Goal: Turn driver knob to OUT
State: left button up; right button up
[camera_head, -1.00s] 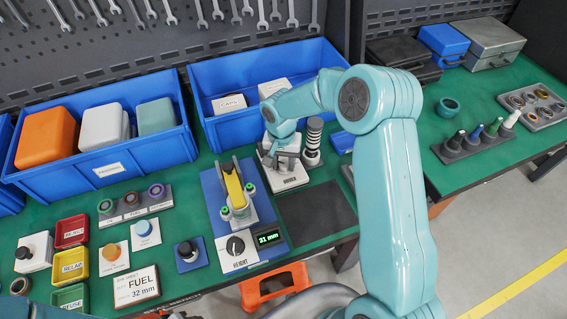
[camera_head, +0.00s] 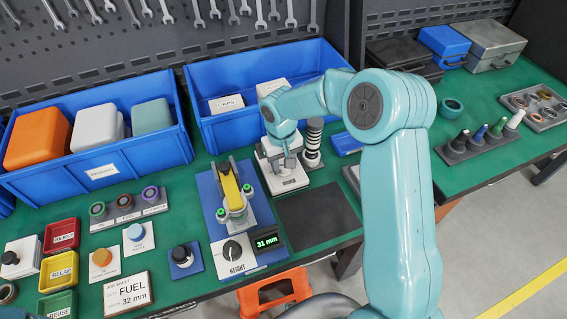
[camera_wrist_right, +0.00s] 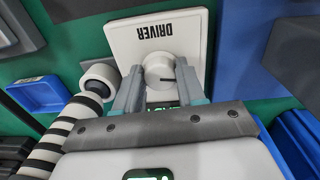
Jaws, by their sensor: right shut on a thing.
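The driver knob (camera_wrist_right: 158,70) is a round, pale knob with a dark mark pointing right in the right wrist view. It sits on a white plate (camera_wrist_right: 125,38) lettered DRIVER, which also shows in the head view (camera_head: 290,183). My right gripper (camera_wrist_right: 161,74) is shut on the knob, with one finger on each side. In the head view the right gripper (camera_head: 283,160) is over the driver station and hides the knob. A green-lit display behind the knob is partly covered, and I cannot read it. My left gripper does not show.
A black-and-white ringed post (camera_head: 313,140) stands close beside my right gripper. A blue bin (camera_head: 222,134) is just behind. A yellow-topped height fixture (camera_head: 232,190) stands to the left, its display (camera_head: 266,242) reading 31 mm. A dark mat (camera_head: 318,215) lies clear in front.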

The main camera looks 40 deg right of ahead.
aim_at(281, 167)
dwell(0.3)
jog(key=o, duration=1.1)
jog(key=shift+w, duration=0.1)
jog(key=shift+c, duration=0.2)
notch_tip(281, 167, up, 16)
jog(key=shift+a+r, duration=0.15)
jog(key=shift+a, duration=0.2)
